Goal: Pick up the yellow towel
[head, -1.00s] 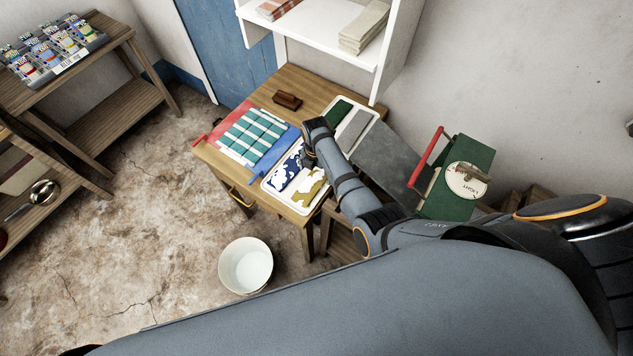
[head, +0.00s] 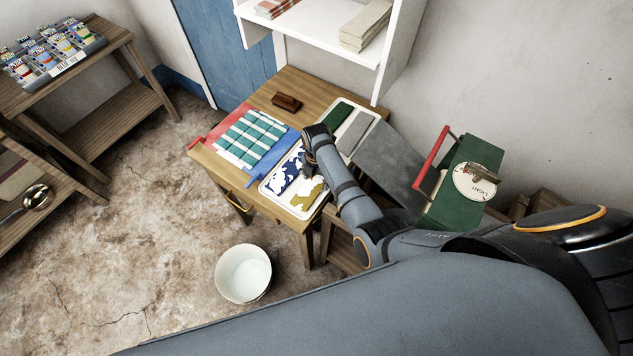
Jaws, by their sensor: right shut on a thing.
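The yellow towel (head: 306,197), mustard and white, lies in the right part of a white tray (head: 270,189) on the wooden table. A blue and white cloth (head: 279,178) lies beside it on the left. My right gripper (head: 309,168) reaches in from the right and points down at the towel's far edge. It is shut on the towel, though its fingertips are small and partly hidden by the gripper itself. The towel still appears low, at the tray. My left gripper is out of view.
A second tray (head: 372,134) with green and grey pieces lies behind my gripper. Teal and white tiles (head: 250,138) lie to the left. A green box with a dial (head: 470,187) stands right. A white bucket (head: 243,274) stands on the floor.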

